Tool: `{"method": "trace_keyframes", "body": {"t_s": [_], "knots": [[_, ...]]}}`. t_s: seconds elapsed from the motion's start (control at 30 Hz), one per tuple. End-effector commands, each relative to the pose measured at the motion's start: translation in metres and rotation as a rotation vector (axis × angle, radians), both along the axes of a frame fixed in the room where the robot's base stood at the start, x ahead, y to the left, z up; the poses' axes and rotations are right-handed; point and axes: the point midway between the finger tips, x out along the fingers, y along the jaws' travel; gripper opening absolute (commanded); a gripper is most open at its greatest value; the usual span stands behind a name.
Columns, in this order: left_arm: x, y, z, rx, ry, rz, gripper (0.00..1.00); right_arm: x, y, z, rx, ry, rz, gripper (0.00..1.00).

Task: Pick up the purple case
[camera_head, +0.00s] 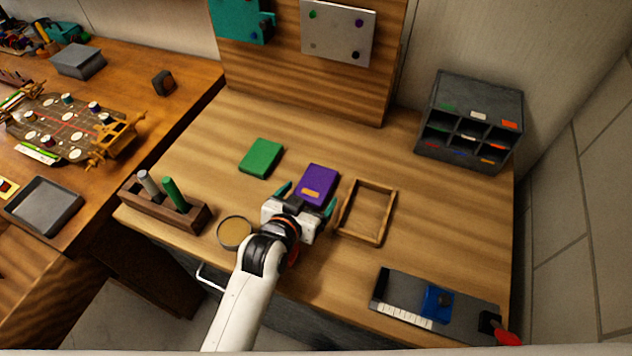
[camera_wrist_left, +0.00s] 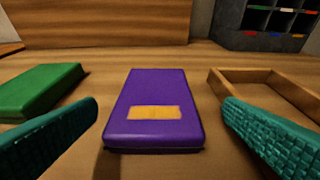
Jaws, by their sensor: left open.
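The purple case (camera_head: 317,183) lies flat on the wooden table in the head view, with an orange label on its near half. In the left wrist view the purple case (camera_wrist_left: 155,100) is centred, just beyond the fingers. My left gripper (camera_head: 308,199) is open at the near side of the case, its teal fingers spread to the left and right. The fingers (camera_wrist_left: 160,128) hold nothing, and there is room between each one and the case's sides. My right gripper is in neither view.
A green case (camera_head: 261,158) lies left of the purple one, and an empty wooden frame (camera_head: 342,225) lies right. A round tin (camera_head: 234,233) and a pen holder (camera_head: 190,218) stand at the left front. A compartment organizer (camera_head: 432,153) stands at the back right.

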Motion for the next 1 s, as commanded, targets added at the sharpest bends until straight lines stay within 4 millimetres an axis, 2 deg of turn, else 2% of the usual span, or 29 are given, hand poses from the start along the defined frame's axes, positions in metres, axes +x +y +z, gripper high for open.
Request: {"method": "trace_keyframes", "body": {"t_s": [0.13,0.27,0.4,0.73,1.0], "knots": [[0.011,-0.004,0.0,0.0,-0.001,0.0,0.91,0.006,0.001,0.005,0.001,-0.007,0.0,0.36],[0.03,-0.009,-0.002,0.0,-0.001,-0.001,0.91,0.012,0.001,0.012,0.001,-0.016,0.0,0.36],[0.045,-0.015,-0.011,-0.001,0.001,-0.001,0.91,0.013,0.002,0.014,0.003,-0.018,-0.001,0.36],[0.05,-0.017,-0.014,0.0,0.0,0.0,0.91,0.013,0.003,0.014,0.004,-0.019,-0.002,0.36],[0.05,-0.017,-0.014,0.0,0.0,0.0,0.47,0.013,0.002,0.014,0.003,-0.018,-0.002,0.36]]}}
